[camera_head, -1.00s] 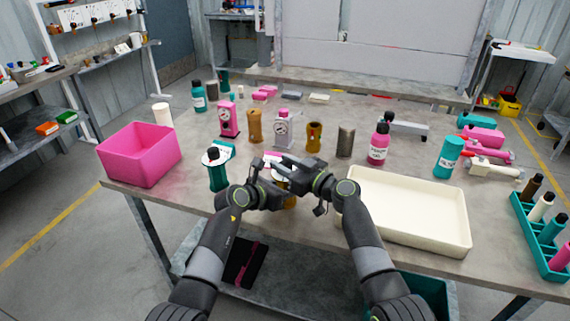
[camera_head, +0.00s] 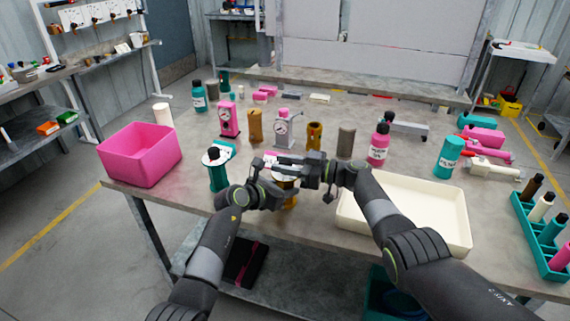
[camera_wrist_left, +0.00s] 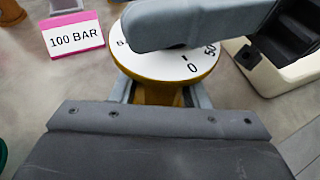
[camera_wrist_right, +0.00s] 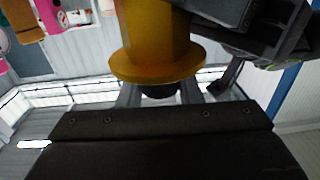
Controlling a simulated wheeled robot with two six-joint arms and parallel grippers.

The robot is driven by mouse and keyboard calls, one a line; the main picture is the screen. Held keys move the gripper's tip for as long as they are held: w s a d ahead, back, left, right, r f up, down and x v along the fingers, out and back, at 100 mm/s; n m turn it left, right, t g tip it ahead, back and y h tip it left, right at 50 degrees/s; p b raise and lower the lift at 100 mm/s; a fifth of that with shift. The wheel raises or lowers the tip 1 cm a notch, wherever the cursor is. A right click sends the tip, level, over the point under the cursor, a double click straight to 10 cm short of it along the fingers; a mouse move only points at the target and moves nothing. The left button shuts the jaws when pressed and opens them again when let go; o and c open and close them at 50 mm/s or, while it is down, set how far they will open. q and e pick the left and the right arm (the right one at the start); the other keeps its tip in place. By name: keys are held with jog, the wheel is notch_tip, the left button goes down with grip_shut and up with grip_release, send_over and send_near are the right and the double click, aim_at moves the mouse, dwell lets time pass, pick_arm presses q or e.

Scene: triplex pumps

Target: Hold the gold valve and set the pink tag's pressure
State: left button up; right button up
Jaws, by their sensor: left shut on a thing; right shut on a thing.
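The gold valve (camera_head: 291,201) stands upright near the table's front edge. My left gripper (camera_head: 281,192) is shut on the valve's gold body below the dial. My right gripper (camera_head: 284,167) is shut on the dark knob (camera_wrist_right: 160,91) at the top, and its finger covers part of the dial. The dial's pointer reading is hidden. The pink-edged tag (camera_wrist_left: 74,38) reads "100 BAR" and lies on the table beside the valve.
A teal valve (camera_head: 217,175) with a black knob stands close to the left. A pink bin (camera_head: 140,155) is at the far left, and a cream tray (camera_head: 440,215) is right of the valve, near my right arm. Several pumps and bottles stand behind.

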aim_at(285, 162)
pick_arm(q)
jog(key=shift+r, duration=0.1)
pick_arm(e)
jog(key=shift+d+f+g, duration=0.1)
jog(key=shift+f+g, duration=0.05)
jog(key=shift+g, duration=0.15)
dwell(0.4)
pick_arm(q)
jog(key=shift+d, duration=0.1)
pick_arm(e)
jog(key=o, duration=1)
jog(key=shift+r+n, duration=0.3)
jog(key=shift+r, duration=4.75)
pick_arm(q)
jog(key=o, duration=1.3)
jog(key=shift+a, duration=0.2)
